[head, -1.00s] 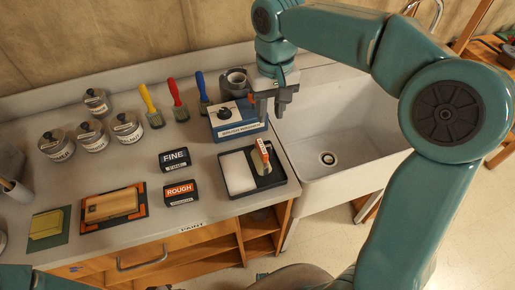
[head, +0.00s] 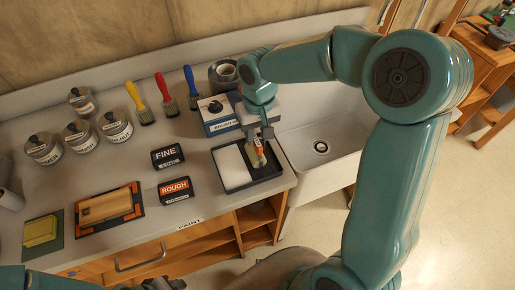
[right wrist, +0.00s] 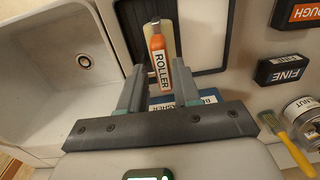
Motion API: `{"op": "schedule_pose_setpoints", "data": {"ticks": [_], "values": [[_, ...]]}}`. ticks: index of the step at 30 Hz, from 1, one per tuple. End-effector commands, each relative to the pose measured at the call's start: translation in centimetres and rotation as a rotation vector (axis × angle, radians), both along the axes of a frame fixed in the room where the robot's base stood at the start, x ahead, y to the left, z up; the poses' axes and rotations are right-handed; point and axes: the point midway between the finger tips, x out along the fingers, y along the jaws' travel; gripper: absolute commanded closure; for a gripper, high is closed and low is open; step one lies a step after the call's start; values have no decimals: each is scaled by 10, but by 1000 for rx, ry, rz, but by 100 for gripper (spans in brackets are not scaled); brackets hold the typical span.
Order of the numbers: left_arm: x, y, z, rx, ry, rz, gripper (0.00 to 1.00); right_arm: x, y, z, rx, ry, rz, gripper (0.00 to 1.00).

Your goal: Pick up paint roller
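The paint roller has an orange handle (right wrist: 157,48) labelled ROLLER in the right wrist view and a pale roller end. My right gripper (head: 259,137) is above the tray, pointing down. In the right wrist view its two fingers (right wrist: 158,84) are apart, one on each side of the handle, with gaps visible.
A brush washer box (head: 220,115) stands just behind the tray. A white sink (head: 325,125) lies to the right. FINE (head: 167,157) and ROUGH (head: 175,189) blocks lie left of the tray. Brushes, lidded tins and a wooden block (head: 104,207) are further left.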

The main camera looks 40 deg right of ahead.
Motion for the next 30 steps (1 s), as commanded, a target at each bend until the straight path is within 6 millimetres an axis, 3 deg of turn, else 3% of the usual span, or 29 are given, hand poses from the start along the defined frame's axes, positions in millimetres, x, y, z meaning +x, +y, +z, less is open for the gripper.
{"op": "schedule_pose_setpoints", "data": {"ticks": [6, 15, 17, 18, 19, 30], "values": [[0, 0, 8, 0, -1, 0, 57, 2, 2, -34, -1, 5, 1, 68], [0, 0, 8, 0, 0, 0, 57, 4, 2, -41, 0, 1, 1, 68], [0, 0, 8, 0, 0, 0, 57, 3, 2, -41, 0, 1, 1, 84], [0, 0, 8, 0, -1, 0, 57, 3, 2, -41, 0, 1, 1, 97], [0, 0, 8, 0, -1, 0, 57, 3, 2, -41, 0, 1, 1, 100], [0, 0, 8, 0, -1, 0, 57, 4, 2, -37, -1, -1, 1, 100]]}}
